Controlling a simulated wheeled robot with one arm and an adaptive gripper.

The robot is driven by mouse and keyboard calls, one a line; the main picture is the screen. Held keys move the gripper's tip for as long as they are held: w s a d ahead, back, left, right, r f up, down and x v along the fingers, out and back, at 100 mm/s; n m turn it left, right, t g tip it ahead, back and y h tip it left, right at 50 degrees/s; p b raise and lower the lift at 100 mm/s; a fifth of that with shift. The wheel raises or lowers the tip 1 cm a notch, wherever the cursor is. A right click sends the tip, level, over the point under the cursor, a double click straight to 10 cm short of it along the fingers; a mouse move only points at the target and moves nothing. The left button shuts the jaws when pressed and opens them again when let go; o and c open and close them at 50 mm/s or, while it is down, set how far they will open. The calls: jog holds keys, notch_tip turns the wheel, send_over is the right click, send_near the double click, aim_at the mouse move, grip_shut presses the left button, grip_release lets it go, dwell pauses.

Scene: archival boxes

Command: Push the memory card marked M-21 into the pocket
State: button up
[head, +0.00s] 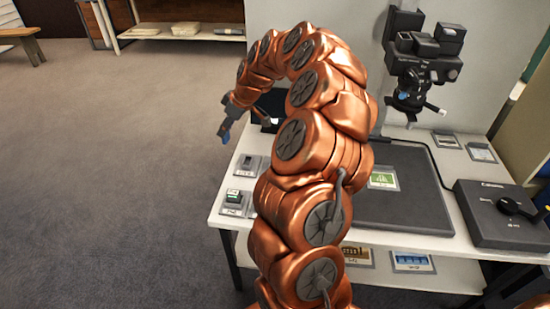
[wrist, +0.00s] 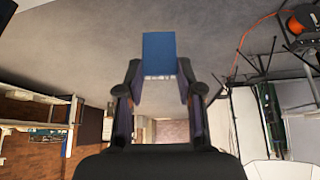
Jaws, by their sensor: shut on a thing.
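My gripper (wrist: 160,78) is shut on a blue card (wrist: 160,52), which stands out past the fingertips. A pale marking runs along the card's near edge, too small to read, so I cannot confirm M-21. In the head view my gripper (head: 229,116) hangs in the air beyond the table's left edge, with the blue card (head: 226,132) pointing down. Two small grey holders sit at the table's left end: one (head: 251,163) at the back and one (head: 234,203) with a green item in front. Their labels are unreadable, and I cannot tell which is the pocket.
The white table (head: 222,216) carries a dark mat (head: 420,205), a green picture card (head: 383,180), a black box (head: 500,215) and a camera stand (head: 420,75). My arm hides the table's middle. A shelf below holds picture cards (head: 412,262). Open carpet lies left.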

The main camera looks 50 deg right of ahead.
jog(key=shift+n+y, duration=0.4)
jog(key=shift+n, duration=0.5)
jog(key=s+d+f+b, duration=0.2)
jog(key=s+d+f, duration=0.1)
jog(key=d, duration=0.1)
jog(key=s+d+f+b, duration=0.2)
jog(key=s+d+f, duration=0.1)
jog(key=d+f, duration=0.1)
jog(key=s+d+f+b, duration=0.1)
jog(key=s+d+f, duration=0.2)
jog(key=d, duration=0.1)
jog(key=shift+s+f+b, duration=0.2)
jog(key=shift+f+b, duration=0.15)
jog(key=shift+b, duration=0.05)
jog(key=shift+b, duration=0.8)
jog(key=shift+a+f+b, duration=0.1)
jog(key=shift+f+b, duration=1.05)
jog(key=shift+f, duration=0.1)
dwell(0.9)
jog(key=o, duration=1.1)
jog(key=shift+c, duration=0.2)
